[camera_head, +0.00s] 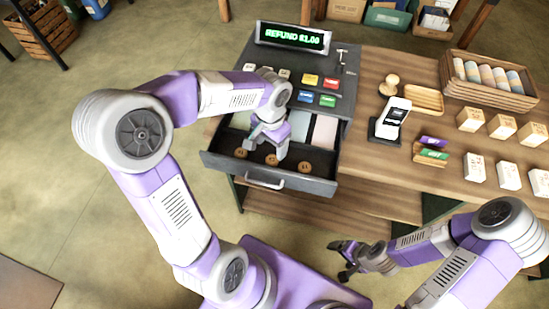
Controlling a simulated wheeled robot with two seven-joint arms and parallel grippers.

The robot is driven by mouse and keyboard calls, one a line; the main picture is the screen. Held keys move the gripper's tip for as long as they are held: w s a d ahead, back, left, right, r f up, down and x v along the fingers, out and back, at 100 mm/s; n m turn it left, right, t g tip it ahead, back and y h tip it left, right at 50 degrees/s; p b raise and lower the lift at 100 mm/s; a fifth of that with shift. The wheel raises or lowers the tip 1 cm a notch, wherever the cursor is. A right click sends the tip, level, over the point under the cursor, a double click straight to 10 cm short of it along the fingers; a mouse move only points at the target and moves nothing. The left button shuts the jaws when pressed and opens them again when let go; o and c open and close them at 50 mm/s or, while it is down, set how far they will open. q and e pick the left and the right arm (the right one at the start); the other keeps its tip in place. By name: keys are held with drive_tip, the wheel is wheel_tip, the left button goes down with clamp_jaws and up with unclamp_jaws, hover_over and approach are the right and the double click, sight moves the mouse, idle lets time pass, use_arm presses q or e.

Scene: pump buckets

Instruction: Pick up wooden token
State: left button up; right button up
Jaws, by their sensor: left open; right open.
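Several round wooden tokens show in the front tray of the open dark cash drawer (318,187): a left token (240,153), a middle token (271,159) and a right token (304,167). My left gripper (266,145) points down over the drawer, just behind the middle token, its fingers apart and empty. Whether its fingertips touch anything in the drawer is hard to tell. My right gripper (343,260) is open and empty, low in front of the wooden counter.
The register's display (293,37) reads "REFUND $1.00". Right of it on the counter (376,165) stand a card reader (392,118), a wooden stamp (388,85), a small tray (424,98), several small boxes (475,168) and a crate of rolls (490,98). Open floor lies left.

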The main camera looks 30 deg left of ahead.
sight(272, 160)
use_arm(q)
drive_tip(key=shift+s+f, duration=0.2)
drive_tip(key=shift+f, duration=0.3)
drive_tip(key=f, duration=0.2)
drive_tip(key=f+b, duration=0.1)
drive_tip(key=f, duration=0.1)
drive_tip(key=f+b, duration=0.1)
drive_tip(key=f, duration=0.1)
drive_tip(key=shift+w+f, duration=0.3)
drive_tip(key=shift+w, duration=0.1)
drive_tip(key=c, duration=1.1)
